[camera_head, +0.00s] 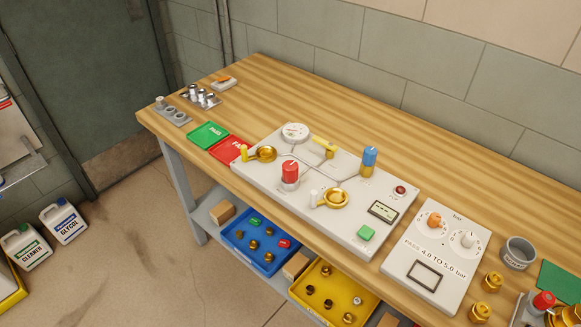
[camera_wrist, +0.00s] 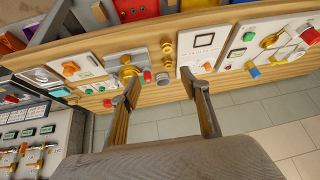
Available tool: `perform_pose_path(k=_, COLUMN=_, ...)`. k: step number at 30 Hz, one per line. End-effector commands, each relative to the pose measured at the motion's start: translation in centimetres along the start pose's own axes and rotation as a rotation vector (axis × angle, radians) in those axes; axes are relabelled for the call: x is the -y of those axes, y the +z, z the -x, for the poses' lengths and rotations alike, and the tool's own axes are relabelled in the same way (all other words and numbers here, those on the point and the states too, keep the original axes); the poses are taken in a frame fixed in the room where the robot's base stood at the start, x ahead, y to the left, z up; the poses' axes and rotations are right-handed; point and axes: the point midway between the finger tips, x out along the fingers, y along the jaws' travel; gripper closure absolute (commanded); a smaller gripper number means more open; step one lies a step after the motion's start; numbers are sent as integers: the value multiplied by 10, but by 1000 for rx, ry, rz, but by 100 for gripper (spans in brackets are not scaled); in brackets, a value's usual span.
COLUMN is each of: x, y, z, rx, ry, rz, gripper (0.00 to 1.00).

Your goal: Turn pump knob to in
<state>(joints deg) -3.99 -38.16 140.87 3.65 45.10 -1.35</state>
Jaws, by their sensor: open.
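A white panel (camera_head: 425,258) marked "PASS 4.0 TO 5.0 bar" stands on the bench at the right in the head view. It carries an orange knob (camera_head: 434,220) and a pale knob (camera_head: 467,240); the small lettering around them is too small to read, so I cannot tell which knob is the pump knob. In the wrist view the same panel (camera_wrist: 223,26) shows ahead of the fingers, near the right fingertip. My gripper (camera_wrist: 160,76) is open and empty, apart from the knobs. It is not visible in the head view.
A larger white panel (camera_head: 353,226) with a red knob (camera_head: 290,172), a blue knob (camera_head: 369,160) and brass valves lies left of the knob panel. A grey cup (camera_head: 517,254) and brass fittings (camera_head: 492,282) stand close on its right. The bench's back strip (camera_head: 330,105) is clear.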

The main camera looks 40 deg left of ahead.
Motion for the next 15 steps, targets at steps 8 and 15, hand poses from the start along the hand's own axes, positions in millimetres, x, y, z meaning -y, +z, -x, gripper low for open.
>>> perform_pose_path(k=8, x=58, y=-71, z=-21, rx=-113, ry=-134, rz=53, gripper=55)
perform_pose_path(k=15, x=115, y=-125, z=-38, rx=-210, ry=-235, rz=75, gripper=55)
